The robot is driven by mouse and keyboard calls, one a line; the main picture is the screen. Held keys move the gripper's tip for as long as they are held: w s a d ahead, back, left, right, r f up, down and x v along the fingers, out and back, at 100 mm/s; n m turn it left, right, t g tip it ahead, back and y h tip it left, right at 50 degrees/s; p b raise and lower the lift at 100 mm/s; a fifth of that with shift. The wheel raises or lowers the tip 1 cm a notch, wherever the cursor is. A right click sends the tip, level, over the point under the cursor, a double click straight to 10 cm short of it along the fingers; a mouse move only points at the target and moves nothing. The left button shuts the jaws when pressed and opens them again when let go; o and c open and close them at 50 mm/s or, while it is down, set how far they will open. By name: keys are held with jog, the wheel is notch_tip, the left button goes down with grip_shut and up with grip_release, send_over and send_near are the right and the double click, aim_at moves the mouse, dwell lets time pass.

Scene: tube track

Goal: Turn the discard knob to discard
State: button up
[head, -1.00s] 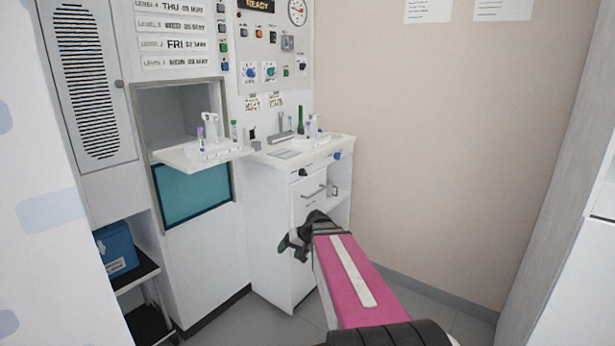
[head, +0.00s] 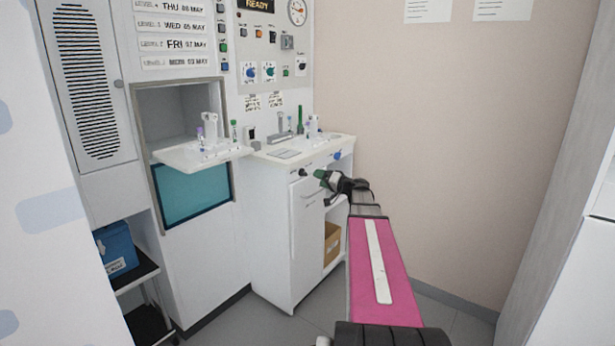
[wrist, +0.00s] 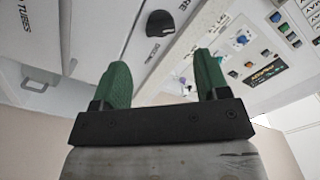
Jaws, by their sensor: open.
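A black knob (head: 303,172) sits on the front edge of the white counter. In the wrist view the black knob (wrist: 160,23) shows beyond the fingertips, with small lettering beside it that I cannot read for sure. A blue knob (head: 337,155) sits farther right on the same front edge. My gripper (head: 321,186) is open, in front of the counter, just right of and slightly below the black knob in the head view. In the wrist view my gripper (wrist: 160,65) has its green fingers spread with nothing between them, apart from the knob.
The white counter (head: 284,153) carries tubes and small stands. A tray shelf (head: 180,158) juts out at left with tubes on it. A cardboard box (head: 331,240) stands on the low shelf under the counter. A control panel (head: 270,50) with dials is above. The floor at right is open.

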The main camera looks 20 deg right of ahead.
aim_at(305, 174)
jog(key=x, duration=0.7)
jog(key=shift+w+a, duration=0.2)
jog(key=shift+w, duration=0.05)
jog(key=c, duration=0.9)
